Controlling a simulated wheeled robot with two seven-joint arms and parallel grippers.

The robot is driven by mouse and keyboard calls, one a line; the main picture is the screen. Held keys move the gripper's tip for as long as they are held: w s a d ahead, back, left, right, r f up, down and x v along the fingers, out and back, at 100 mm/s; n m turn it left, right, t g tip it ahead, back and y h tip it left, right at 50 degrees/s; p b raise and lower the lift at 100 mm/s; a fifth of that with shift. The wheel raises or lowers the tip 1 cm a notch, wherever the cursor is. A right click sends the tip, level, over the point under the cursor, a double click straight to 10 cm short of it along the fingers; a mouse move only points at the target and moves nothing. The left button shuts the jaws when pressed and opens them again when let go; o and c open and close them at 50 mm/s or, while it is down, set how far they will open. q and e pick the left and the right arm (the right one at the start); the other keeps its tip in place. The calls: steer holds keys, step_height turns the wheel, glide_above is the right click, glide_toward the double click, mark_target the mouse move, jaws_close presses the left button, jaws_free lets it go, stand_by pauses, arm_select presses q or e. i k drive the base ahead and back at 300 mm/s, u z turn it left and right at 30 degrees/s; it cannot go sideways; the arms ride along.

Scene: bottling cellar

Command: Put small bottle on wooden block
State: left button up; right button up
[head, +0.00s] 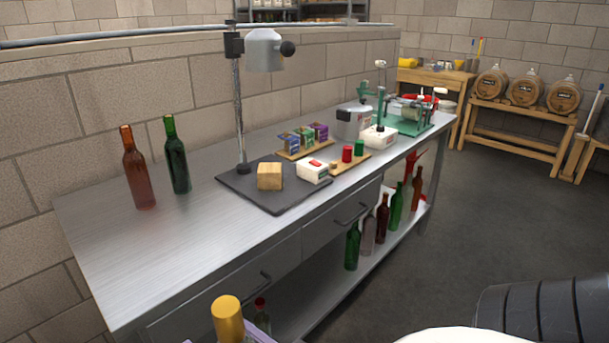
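The wooden block (269,177), a light tan cube with rounded edges, sits on a dark mat (272,203) on the metal workbench, and its top is bare. A reddish-brown bottle (139,176) and a slightly shorter green bottle (177,160) stand upright on the bench, left of the mat. I cannot tell which bottle the task calls small. Neither of my grippers shows in the head view.
A lamp on a stand (241,110) rises behind the block. A white box (313,171) sits right of it. Several bottles stand on the bench's lower shelf (330,277). A yellow-capped object (228,318) is at the bottom edge. The bench's left end (130,270) is clear.

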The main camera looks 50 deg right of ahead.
mark_target(269, 166)
steer(key=z, duration=0.4)
steer(key=k, duration=0.5)
steer(key=z, duration=0.7)
steer(key=i, duration=0.8)
steer(key=u, duration=0.15)
